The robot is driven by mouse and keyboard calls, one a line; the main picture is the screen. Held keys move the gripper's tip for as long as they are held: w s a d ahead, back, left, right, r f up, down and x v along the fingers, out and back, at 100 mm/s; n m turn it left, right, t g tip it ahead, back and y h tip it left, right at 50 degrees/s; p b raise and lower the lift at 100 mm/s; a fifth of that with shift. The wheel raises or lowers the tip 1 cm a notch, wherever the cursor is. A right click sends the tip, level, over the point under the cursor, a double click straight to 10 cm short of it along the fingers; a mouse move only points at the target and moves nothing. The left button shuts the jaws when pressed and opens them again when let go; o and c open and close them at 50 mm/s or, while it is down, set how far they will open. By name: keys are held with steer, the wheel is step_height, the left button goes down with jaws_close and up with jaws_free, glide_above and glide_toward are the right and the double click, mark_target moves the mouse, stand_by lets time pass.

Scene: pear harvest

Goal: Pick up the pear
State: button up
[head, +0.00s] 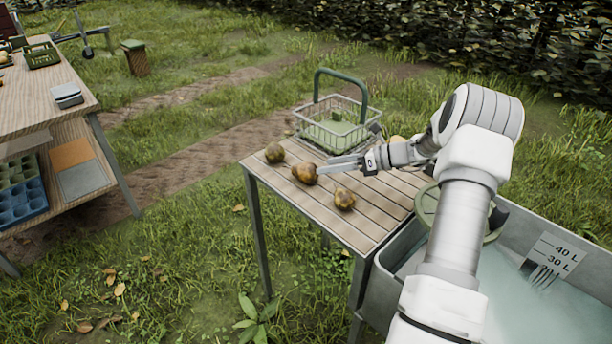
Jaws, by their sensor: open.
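Three brownish-yellow pears show clearly on the slatted wooden table: one at the far left corner (275,153), a middle pear (305,173) and a nearer pear (344,199). Part of another yellowish fruit (397,141) shows behind my arm. My gripper (326,167) is open and points left, its fingertips close to the middle pear. I cannot tell whether the fingers touch it or lie around it. No pear is seen lifted.
A wire basket (318,137) with a green handle stands at the table's back. A water-filled tub (379,284) with a litre scale adjoins the table (325,229) at the right. A workbench (92,101) stands at the left, with grass between.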

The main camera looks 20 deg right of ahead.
mark_target(310, 169)
steer(key=b+x, duration=0.1)
steer(key=x, duration=0.5)
steer(key=shift+w+a+f+b, duration=0.1)
steer(key=shift+a+f+b, duration=0.15)
steer(key=shift+a+b, duration=0.05)
steer(key=shift+r, duration=0.1)
steer(key=c, duration=1.4)
